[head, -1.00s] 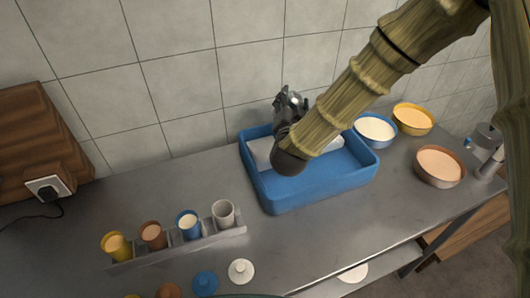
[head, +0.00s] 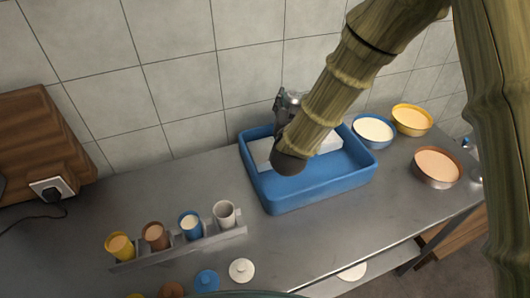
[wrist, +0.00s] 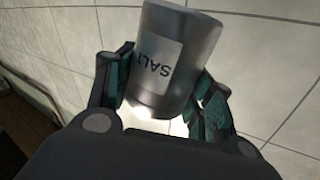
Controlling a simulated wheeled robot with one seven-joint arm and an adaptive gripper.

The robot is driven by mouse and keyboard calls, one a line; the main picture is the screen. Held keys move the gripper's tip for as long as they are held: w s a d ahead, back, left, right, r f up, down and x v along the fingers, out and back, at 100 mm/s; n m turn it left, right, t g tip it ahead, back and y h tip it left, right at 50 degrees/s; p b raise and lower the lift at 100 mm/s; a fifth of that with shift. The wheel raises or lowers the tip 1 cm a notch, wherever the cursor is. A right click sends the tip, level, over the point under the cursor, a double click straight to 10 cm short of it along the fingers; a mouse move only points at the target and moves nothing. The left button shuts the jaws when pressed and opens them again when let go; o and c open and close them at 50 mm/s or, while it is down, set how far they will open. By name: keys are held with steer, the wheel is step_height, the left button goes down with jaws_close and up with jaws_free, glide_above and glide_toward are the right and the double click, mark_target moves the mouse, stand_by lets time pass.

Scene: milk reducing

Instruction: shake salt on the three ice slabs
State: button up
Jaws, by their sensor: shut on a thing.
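My gripper (wrist: 168,80) is shut around a grey metal salt shaker (wrist: 178,45) with a pale "SALT" label. The shaker looks tilted in the wrist view, and its lower end is partly hidden. In the head view my gripper (head: 290,104) is above the back of the blue tray (head: 316,193), near the tiled wall. My forearm covers part of it, and I cannot make out the shaker clearly there. White ice (head: 327,143) lies along the back of the tray. Another white part (head: 260,153) shows left of my arm. I cannot separate all three slabs.
Blue (head: 373,129), yellow (head: 411,119) and brown (head: 437,166) bowls stand right of the tray. A rack (head: 190,248) of several cups stands front left, with lids (head: 241,270) before it. The counter between rack and tray is clear.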

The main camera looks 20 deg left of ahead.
steer(key=shift+r+n+p, duration=0.25)
steer(key=shift+n+p, duration=0.2)
steer(key=shift+n, duration=0.85)
steer(key=shift+f, duration=0.1)
stand_by(0.5)
